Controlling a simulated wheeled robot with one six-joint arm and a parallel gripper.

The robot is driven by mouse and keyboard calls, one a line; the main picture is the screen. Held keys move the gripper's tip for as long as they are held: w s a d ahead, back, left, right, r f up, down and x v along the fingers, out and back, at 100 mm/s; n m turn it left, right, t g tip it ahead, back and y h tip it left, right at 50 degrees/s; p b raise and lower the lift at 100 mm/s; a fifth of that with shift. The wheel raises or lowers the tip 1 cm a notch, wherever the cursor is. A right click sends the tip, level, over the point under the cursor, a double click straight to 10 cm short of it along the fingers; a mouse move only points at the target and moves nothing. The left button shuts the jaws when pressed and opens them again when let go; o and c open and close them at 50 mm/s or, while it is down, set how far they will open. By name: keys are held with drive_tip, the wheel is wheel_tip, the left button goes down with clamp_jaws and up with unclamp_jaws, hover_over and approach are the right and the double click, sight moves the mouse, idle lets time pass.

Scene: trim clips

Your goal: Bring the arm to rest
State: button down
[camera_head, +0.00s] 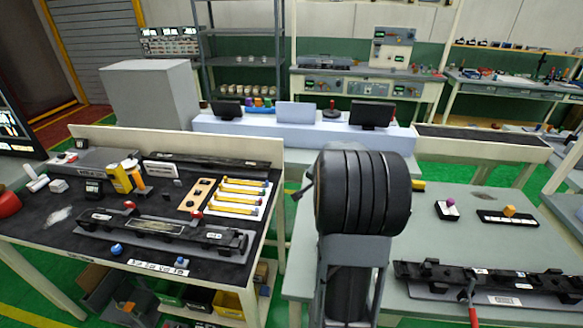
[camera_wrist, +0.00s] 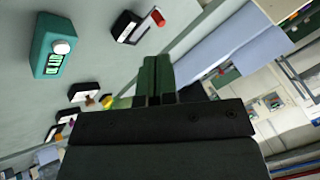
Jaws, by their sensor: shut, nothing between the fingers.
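The gripper itself is hidden in the head view. In the wrist view the fingers point past a light table surface, and I see no contact with anything.
The left bench (camera_head: 45,228) holds clips, a yellow-striped rack and a dark trim bar (camera_head: 160,233). The right table (camera_head: 420,230) holds another trim bar (camera_head: 490,280) and small blocks. A teal box with a white button (camera_wrist: 52,47) shows in the wrist view. Green floor is free between benches.

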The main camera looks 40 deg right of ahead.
drive_tip(key=s+a+r+n+y, duration=0.1)
drive_tip(key=s+a+n, duration=0.4)
drive_tip(key=a, duration=0.5)
drive_tip(key=s+a+r+n+g+y, duration=0.1)
drive_tip(key=s+a+r+n, duration=0.2)
drive_tip(key=a, duration=0.7)
drive_tip(key=s+a+r+n+y, duration=0.2)
drive_tip(key=s+a+n, duration=0.4)
drive_tip(key=a, duration=0.4)
drive_tip(key=shift+s+a+r+n+g, duration=0.25)
drive_tip(key=shift+s+a+n+g, duration=0.15)
drive_tip(key=shift+n, duration=0.4)
